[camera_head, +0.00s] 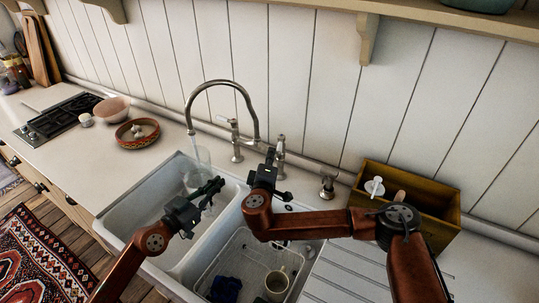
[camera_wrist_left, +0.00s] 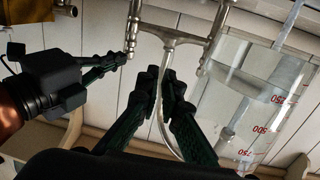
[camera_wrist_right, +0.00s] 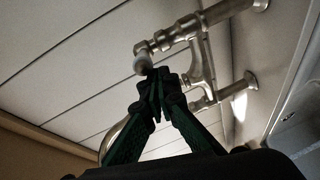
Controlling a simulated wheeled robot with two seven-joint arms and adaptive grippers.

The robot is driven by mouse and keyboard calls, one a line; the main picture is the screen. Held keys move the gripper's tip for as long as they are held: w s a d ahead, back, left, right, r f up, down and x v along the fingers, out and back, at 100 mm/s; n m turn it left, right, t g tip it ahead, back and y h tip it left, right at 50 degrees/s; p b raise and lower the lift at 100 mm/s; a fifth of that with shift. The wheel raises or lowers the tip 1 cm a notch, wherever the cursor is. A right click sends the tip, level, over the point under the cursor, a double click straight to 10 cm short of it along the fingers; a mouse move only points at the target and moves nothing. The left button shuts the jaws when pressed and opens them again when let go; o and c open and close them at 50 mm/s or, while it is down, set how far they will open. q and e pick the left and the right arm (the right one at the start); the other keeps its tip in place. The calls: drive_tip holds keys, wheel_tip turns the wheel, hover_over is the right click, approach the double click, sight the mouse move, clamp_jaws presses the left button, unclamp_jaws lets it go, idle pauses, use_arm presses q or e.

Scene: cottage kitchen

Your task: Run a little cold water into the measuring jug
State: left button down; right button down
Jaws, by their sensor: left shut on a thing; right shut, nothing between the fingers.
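The clear measuring jug (camera_head: 190,180), with red marks in the left wrist view (camera_wrist_left: 250,100), is over the left basin, below the tap spout (camera_head: 222,82). A pale stream (camera_head: 191,125) hangs from the spout, and a shallow layer of water shows near the 250 mark. I cannot tell whether all the stream lands inside. My left gripper (camera_head: 213,188) is shut on the jug; the grip itself is hard to see. My right gripper (camera_head: 270,158) is shut and empty close to the right tap handle (camera_head: 280,145). In the right wrist view its fingertips (camera_wrist_right: 158,80) are beside the pale-ended lever (camera_wrist_right: 142,64); contact is unclear.
The left tap handle (camera_head: 234,130) stands near the spout. The right basin holds a rack (camera_head: 240,248), a mug (camera_head: 277,283) and a dark blue item (camera_head: 224,289). A wooden box (camera_head: 440,230) stands right, a red bowl (camera_head: 137,133) and hob (camera_head: 62,116) left.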

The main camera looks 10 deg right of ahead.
drive_tip(key=shift+s+d+r+n+t+y, duration=0.15)
drive_tip(key=shift+d+r+n+t+y, duration=0.1)
drive_tip(key=shift+d+n+y, duration=0.3)
drive_tip(key=shift+s+d+r+n+t+y, duration=0.2)
drive_tip(key=shift+d+n+y, duration=0.15)
drive_tip(key=shift+y, duration=0.4)
drive_tip(key=d+n+y, duration=0.5)
drive_tip(key=d+y, duration=0.2)
drive_tip(key=y, duration=0.1)
drive_tip(key=shift+w+d+r+n+g, duration=0.25)
drive_tip(key=shift+w+d+n+g, duration=0.05)
drive_tip(key=shift+w+d+g, duration=0.1)
drive_tip(key=shift+d, duration=0.2)
idle(0.5)
wheel_tip(320, 180, up, 10)
drive_tip(key=shift+a, duration=0.35)
idle(0.3)
